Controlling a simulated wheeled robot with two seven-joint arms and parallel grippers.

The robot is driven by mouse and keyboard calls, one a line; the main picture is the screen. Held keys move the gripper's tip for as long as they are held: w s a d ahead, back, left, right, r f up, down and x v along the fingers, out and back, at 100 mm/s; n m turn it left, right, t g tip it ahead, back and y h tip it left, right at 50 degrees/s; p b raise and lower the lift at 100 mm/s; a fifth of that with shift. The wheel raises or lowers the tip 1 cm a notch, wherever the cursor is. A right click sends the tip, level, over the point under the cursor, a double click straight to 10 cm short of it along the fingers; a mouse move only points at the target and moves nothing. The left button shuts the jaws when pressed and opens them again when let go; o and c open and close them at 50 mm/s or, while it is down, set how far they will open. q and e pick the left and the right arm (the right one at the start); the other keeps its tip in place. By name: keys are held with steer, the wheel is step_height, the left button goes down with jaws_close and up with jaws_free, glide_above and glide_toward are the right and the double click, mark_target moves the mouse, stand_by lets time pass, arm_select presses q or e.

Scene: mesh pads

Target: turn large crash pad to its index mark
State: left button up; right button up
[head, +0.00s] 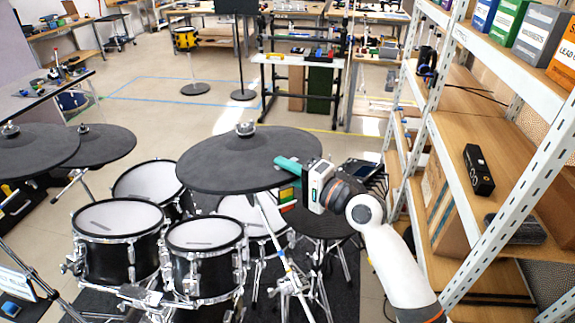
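The large crash pad is most likely the wide dark grey round cymbal pad (225,165) in the middle of the head view, tilted slightly on its stand with a knob at the top centre. My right gripper (284,172) is at the pad's right rim. A teal finger lies over the rim's top side. My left gripper is not in view.
Several white-headed drums (118,217) stand below and left of the pad. Two more dark cymbal pads (100,147) are at the left. A metal shelf (470,130) with boxes stands close on the right of my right arm. Open floor lies behind the kit.

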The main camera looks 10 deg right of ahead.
steer(key=shift+o, duration=0.7)
steer(key=shift+r, duration=0.2)
steer(key=b+v, duration=0.4)
steer(key=v, duration=0.8)
